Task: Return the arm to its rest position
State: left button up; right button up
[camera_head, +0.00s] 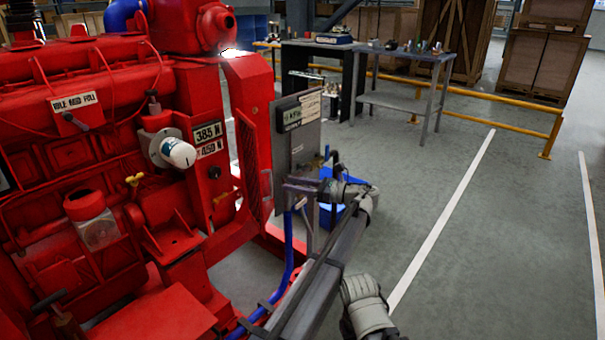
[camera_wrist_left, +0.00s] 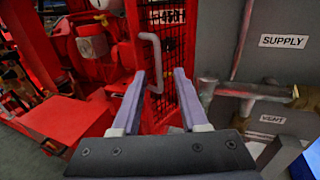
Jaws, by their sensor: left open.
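My left gripper (camera_head: 302,187) is beside the red diesel pumpset (camera_head: 100,150), in front of a grey upright panel (camera_head: 300,150). In the left wrist view its two pale purple fingers stand apart, with nothing between the fingertips (camera_wrist_left: 163,74). Beyond them are a red mesh guard (camera_wrist_left: 187,98) and a bent grey rod (camera_wrist_left: 152,45). The grey panel marked SUPPLY (camera_wrist_left: 285,22) is at the right there. My left arm reaches up from the lower middle of the head view. My right gripper is not in view.
Grey pipework (camera_wrist_left: 240,90) is close to the right of the left fingers. A blue hose (camera_head: 288,255) runs beside my arm, and a blue container (camera_head: 327,217) is partly hidden behind it. The floor (camera_head: 500,230) at the right is clear. A yellow rail (camera_head: 480,95) and workbenches (camera_head: 395,103) are farther back.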

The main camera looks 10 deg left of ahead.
pick_arm(q)
jog(key=s+a+f+n+g+h, duration=0.1)
jog(key=s+a+f+n+h, duration=0.4)
jog(key=s+f, duration=0.45)
jog(key=s+a+f+n+g+h, duration=0.25)
jog(key=s+f+n+h, duration=0.25)
jog(key=s+f+n, duration=0.45)
jog(key=s+d+f+n+h, duration=0.1)
jog(key=s+d+n+h, duration=0.25)
jog(key=s, duration=0.35)
jog(key=s+d+f+n+h, duration=0.2)
jog(key=s+d+h, duration=0.15)
jog(key=s, duration=0.25)
jog(key=s+d+m+y, duration=0.1)
jog(key=s+d+m, duration=0.35)
jog(key=d, duration=0.55)
notch_tip(320, 180, up, 34)
jog(key=p, duration=3.3)
jog(key=shift+s+n, duration=0.35)
jog(key=shift+f, duration=0.15)
